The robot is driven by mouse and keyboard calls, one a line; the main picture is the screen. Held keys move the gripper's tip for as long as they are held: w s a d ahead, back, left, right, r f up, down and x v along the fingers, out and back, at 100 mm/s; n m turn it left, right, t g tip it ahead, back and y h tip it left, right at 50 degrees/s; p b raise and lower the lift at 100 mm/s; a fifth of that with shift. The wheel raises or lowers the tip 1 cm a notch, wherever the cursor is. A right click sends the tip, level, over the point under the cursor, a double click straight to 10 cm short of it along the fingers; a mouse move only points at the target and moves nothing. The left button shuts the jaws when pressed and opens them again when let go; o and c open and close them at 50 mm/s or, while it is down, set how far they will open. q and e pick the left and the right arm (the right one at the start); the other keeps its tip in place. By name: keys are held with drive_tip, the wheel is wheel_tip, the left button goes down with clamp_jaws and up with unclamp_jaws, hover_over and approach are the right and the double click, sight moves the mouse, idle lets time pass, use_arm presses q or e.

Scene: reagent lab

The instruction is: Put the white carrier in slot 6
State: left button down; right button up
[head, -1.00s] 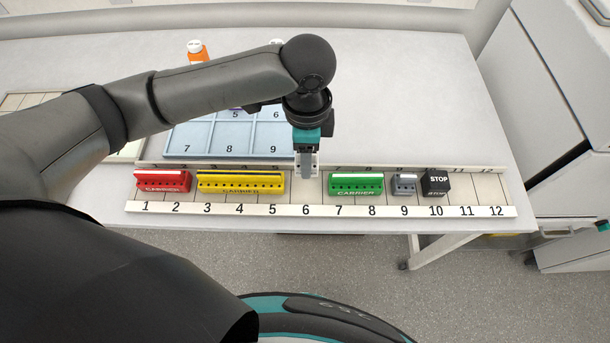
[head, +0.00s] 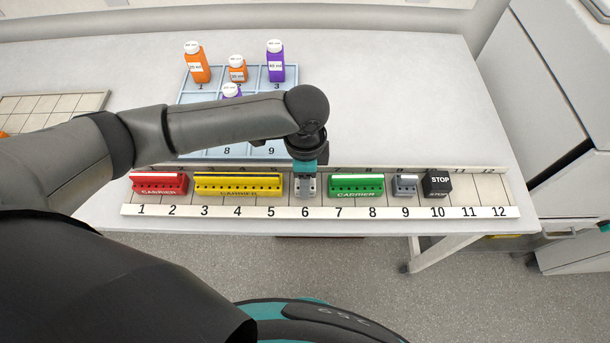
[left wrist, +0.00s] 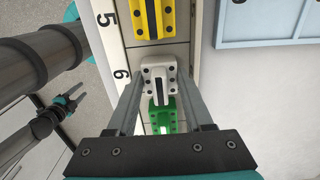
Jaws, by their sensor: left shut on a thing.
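The white carrier (left wrist: 158,76) is between the fingers of my left gripper (head: 306,188), which is shut on it. It is at slot 6 of the long numbered rack (head: 215,211), between the yellow carrier (head: 238,184) and the green carrier (head: 356,186). The number 6 is directly in front of it. In the head view my gripper hides most of the white carrier, and I cannot tell whether its underside rests on the rack. My right gripper (left wrist: 76,106) shows small at the left of the left wrist view, its fingers apart and empty.
A red carrier (head: 159,183) stands at slots 1 and 2, a grey block (head: 404,184) at 9, and a black STOP block (head: 436,183) at 10. Slots 11 and 12 are empty. A blue tray (head: 205,153) with orange and purple bottles lies behind the rack.

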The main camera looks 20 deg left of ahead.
use_arm(q)
drive_tip(key=c, duration=0.6)
unclamp_jaws()
wheel_tip(320, 180, up, 12)
drive_tip(key=shift+r+p, duration=0.15)
drive_tip(key=shift+p, duration=0.7)
